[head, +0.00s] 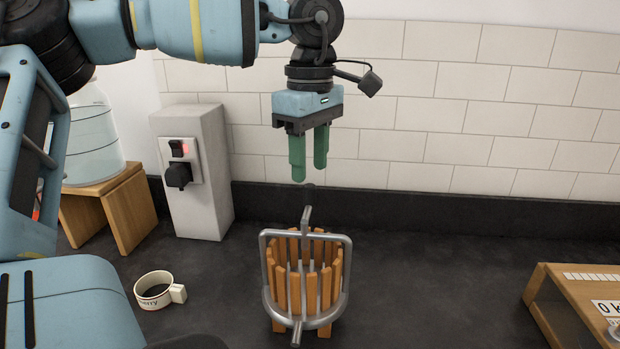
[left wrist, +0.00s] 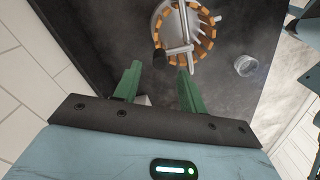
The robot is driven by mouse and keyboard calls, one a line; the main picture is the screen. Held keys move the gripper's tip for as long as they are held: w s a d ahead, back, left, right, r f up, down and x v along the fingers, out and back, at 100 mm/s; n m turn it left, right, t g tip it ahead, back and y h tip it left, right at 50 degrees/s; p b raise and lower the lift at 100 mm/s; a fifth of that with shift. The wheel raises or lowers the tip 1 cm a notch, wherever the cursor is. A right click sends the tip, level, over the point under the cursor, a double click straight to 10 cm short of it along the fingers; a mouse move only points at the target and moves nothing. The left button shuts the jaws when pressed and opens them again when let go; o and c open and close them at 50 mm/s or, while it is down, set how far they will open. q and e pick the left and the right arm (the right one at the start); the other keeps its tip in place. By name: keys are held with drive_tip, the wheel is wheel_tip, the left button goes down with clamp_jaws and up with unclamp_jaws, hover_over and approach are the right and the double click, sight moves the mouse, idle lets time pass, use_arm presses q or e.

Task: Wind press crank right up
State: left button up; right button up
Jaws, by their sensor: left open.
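The press (head: 323,285) stands on the dark worktop, a round basket of upright wooden slats in a grey metal frame. Its grey crank arm (head: 306,218) lies across the top, from the back towards the front. A dark grip (left wrist: 159,61) at one end of the crank shows in the left wrist view, and is hard to see against the dark wall strip in the head view. My left gripper (head: 309,173) points down above the back of the press. Its green fingers are open and empty, with the grip lined up between and beyond the tips in the left wrist view (left wrist: 158,69). My right gripper is out of view.
A white mug (head: 153,291) stands left of the press. A grey pillar with a socket (head: 190,170) and a wooden stand (head: 125,215) with a glass vessel (head: 95,140) are at back left. A wooden box (head: 560,305) is at right.

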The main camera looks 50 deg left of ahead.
sight(310, 185)
use_arm(q)
drive_tip(key=shift+f, duration=1.9)
drive_tip(key=shift+c, duration=0.4)
clamp_jaws()
